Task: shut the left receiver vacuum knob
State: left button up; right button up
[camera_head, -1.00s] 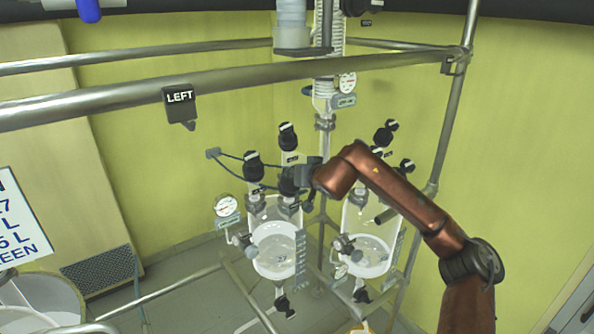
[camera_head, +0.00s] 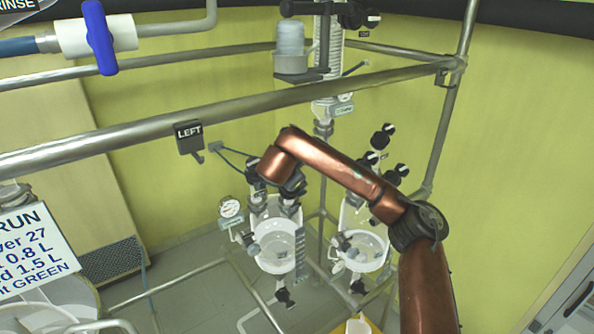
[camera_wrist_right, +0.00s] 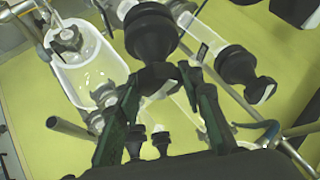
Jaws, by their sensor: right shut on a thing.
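The left receiver (camera_head: 276,245) is a clear glass vessel with a white rim, below the middle of the head view. Black knobs stand above it, mostly covered by my arm; one shows in part at its left (camera_head: 252,172). My right gripper (camera_head: 288,186) is among these knobs, largely hidden by my wrist. In the right wrist view my gripper (camera_wrist_right: 160,84) has its fingers on both sides of a black knob (camera_wrist_right: 157,75) and is shut on it. No readable label shows which knob this is. My left gripper is not in view.
A second receiver (camera_head: 361,250) with black knobs (camera_head: 384,135) stands to the right. In the wrist view, another black knob (camera_wrist_right: 262,90) is close by.

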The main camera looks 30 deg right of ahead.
jog(key=m+g+p, duration=0.2)
jog(key=m+p, duration=0.1)
jog(key=p, duration=0.1)
jog(key=m+g+y+p, duration=0.1)
jog(key=m+g+p, duration=0.1)
jog(key=m+p, duration=0.2)
jog(key=m+g+y+p, duration=0.1)
jog(key=m+g+p, duration=0.1)
jog(key=m+p, duration=0.2)
jog(key=shift+r+g+p, duration=0.25)
jog(key=shift+g+p, duration=0.15)
jog(key=shift+p, duration=0.35)
jog(key=shift+m+y+p, duration=0.35)
jog(key=shift+m+y, duration=0.05)
jog(key=shift+m, duration=0.1)
jog(key=shift+f+m+g+y+p, duration=0.1)
jog(key=shift+m+g+y+p, duration=0.4)
jog(key=shift+m, duration=0.2)
jog(key=shift+f+m+g+y, duration=0.1)
jog(key=shift+m+g+y, duration=0.2)
jog(key=shift+m+y, duration=0.5)
jog(key=shift+m, duration=0.4)
jog(key=o, duration=1.2)
jog(key=shift+c, duration=0.2)
